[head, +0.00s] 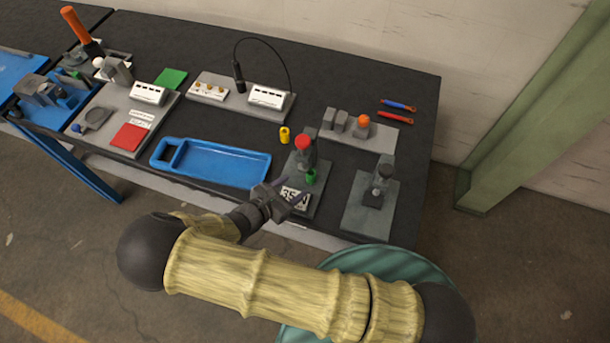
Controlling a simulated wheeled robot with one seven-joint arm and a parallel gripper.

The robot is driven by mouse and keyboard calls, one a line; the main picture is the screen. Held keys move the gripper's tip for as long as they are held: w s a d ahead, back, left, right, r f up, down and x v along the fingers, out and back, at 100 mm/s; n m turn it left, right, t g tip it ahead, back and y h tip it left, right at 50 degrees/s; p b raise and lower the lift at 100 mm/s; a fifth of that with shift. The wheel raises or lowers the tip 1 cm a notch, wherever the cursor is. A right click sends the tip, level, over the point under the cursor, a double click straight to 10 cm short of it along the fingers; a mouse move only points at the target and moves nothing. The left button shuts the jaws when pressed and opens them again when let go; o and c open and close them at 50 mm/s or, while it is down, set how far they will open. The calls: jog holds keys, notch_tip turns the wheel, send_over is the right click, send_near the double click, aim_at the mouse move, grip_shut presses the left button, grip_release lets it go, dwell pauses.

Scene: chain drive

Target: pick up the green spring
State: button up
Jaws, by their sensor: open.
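The green spring (310,177) is a small upright green cylinder on a grey base plate (316,204) near the table's front edge. A grey post with a red knob (303,142) stands just behind it, and a white label reading something like "35 N" (290,193) lies in front of it. My gripper (297,190) is open, at the front left of the spring and close to it. Its fingers point toward the spring and partly cover the label. I cannot tell the exact gap, and nothing shows between the fingers.
A yellow spring-like cylinder (284,135) stands behind the base plate. A blue tray (221,164) lies to the left. Another grey fixture (370,208) stands to the right, and a grey block holder with an orange knob (363,121) stands behind. Red (393,117) and blue (399,106) tools lie back right.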

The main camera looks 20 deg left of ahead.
aim_at(308, 177)
jog(key=p+x, duration=0.1)
jog(key=x, duration=0.5)
jog(key=shift+w+d+f+p, duration=0.1)
jog(key=shift+w+d+p, duration=0.1)
jog(key=shift+w+p, duration=0.15)
jog(key=c, duration=1)
jog(key=shift+s+d+p, duration=0.1)
jog(key=shift+d+p, duration=0.45)
jog(key=shift+d, duration=0.45)
jog(key=shift+c, duration=0.2)
